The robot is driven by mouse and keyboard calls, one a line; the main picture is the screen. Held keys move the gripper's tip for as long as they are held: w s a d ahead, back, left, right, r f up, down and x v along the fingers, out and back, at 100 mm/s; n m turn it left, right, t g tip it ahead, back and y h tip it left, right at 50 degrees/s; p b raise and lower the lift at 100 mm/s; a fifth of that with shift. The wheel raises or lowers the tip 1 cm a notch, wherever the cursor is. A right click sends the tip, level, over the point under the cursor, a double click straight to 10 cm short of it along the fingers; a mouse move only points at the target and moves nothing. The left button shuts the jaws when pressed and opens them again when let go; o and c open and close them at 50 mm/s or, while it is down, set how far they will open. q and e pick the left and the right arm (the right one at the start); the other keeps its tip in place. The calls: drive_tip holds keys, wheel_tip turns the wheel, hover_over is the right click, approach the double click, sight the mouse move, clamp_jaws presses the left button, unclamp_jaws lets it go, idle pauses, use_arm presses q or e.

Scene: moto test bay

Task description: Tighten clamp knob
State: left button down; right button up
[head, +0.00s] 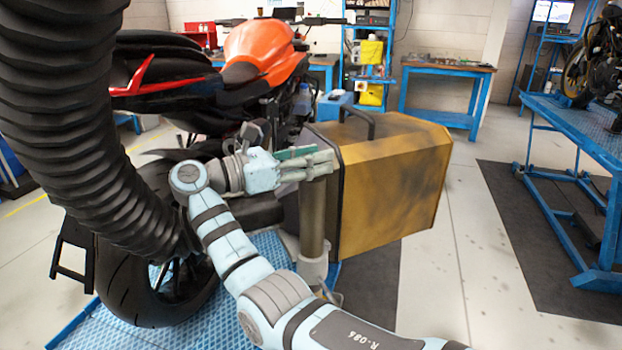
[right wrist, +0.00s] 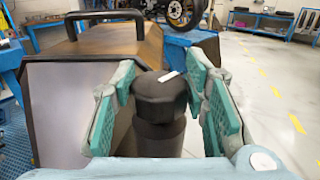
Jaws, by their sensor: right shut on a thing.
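The clamp knob (right wrist: 160,98) is dark and faceted, with a white mark on its top. It stands upright on a dark cylindrical post in the right wrist view. The post (head: 313,222) shows in the head view as a grey-brown upright tube beside the yellow-brown box. My right gripper (head: 308,164) hides the knob there. In the right wrist view my right gripper (right wrist: 161,80) has its teal-padded fingers on both sides of the knob, shut on it. My left gripper is in neither view.
The scuffed yellow-brown box (head: 395,190) with a black handle stands close to the right of the post. A motorcycle (head: 262,55) stands behind. A thick black hose (head: 85,120) blocks the left. A blue bench (head: 575,125) stands at right; floor between is open.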

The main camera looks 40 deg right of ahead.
drive_tip(key=shift+f+m+g+b, duration=0.2)
drive_tip(key=shift+m+g+b, duration=0.4)
drive_tip(key=shift+g+b, duration=0.25)
drive_tip(key=shift+y, duration=0.3)
drive_tip(key=o, duration=0.9)
drive_tip(key=shift+c, duration=0.2)
drive_tip(key=o, duration=0.3)
drive_tip(key=shift+d, duration=0.15)
drive_tip(key=shift+o, duration=0.2)
